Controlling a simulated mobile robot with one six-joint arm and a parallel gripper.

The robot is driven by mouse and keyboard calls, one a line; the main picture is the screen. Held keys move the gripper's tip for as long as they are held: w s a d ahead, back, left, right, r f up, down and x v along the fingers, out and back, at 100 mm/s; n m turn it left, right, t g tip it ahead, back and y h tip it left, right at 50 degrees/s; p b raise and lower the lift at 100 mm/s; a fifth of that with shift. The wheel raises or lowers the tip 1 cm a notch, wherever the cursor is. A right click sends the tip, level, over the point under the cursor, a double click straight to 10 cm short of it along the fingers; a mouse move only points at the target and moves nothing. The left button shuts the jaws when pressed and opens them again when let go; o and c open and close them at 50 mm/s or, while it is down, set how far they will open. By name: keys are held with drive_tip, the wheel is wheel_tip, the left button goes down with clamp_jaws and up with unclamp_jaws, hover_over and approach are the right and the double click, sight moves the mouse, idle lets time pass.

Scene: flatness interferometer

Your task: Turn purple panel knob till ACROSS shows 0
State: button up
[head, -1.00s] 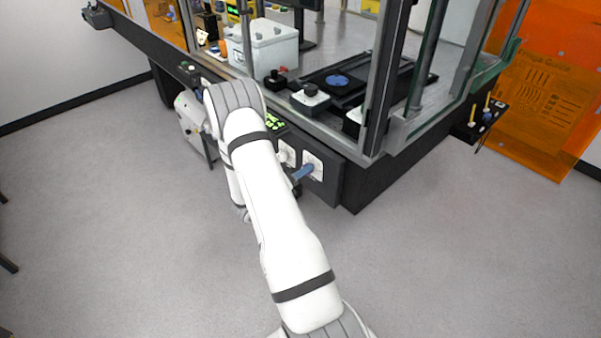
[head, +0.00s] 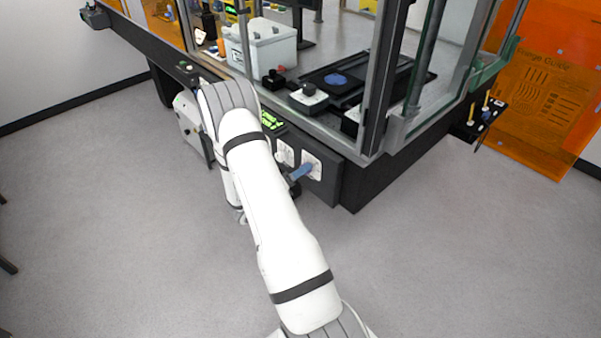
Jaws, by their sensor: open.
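The dark control panel (head: 321,186) is on the near side of the bench, low down, partly behind my arm. It carries two white dial plates, one at left (head: 285,152) and one at right (head: 311,163). No purple knob can be made out. A display with green characters (head: 271,121) sits above the plates; its readings, ACROSS included, are too small to read.
A glazed enclosure with metal posts (head: 381,80) stands on the bench above the panel. Inside are a pale box (head: 262,45) and a dark stage with a blue disc (head: 335,79). An orange sheet (head: 545,110) stands at right. The grey floor in front is clear.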

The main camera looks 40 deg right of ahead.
drive_tip(key=a, duration=0.6)
drive_tip(key=shift+s+a+b, duration=0.25)
drive_tip(key=shift+a+b, duration=0.15)
drive_tip(key=shift+b, duration=0.05)
drive_tip(key=s+a+r+m+g+y, duration=0.2)
drive_tip(key=s+r+m+g+y, duration=0.1)
drive_tip(key=s+r+m+y, duration=0.25)
drive_tip(key=s+a+r+m+g+y, duration=0.25)
drive_tip(key=s+r+m, duration=0.25)
drive_tip(key=r+m, duration=0.3)
drive_tip(key=s+a+r+m+t+y, duration=0.3)
drive_tip(key=s+a+m+y, duration=0.1)
drive_tip(key=a+m, duration=0.4)
drive_tip(key=s+a+r+m+t+y, duration=0.4)
drive_tip(key=a+m+y, duration=0.2)
drive_tip(key=a+m, duration=0.2)
drive_tip(key=shift+s+a+r, duration=0.2)
drive_tip(key=shift+s+a, duration=0.2)
drive_tip(key=shift+a, duration=0.65)
idle(0.4)
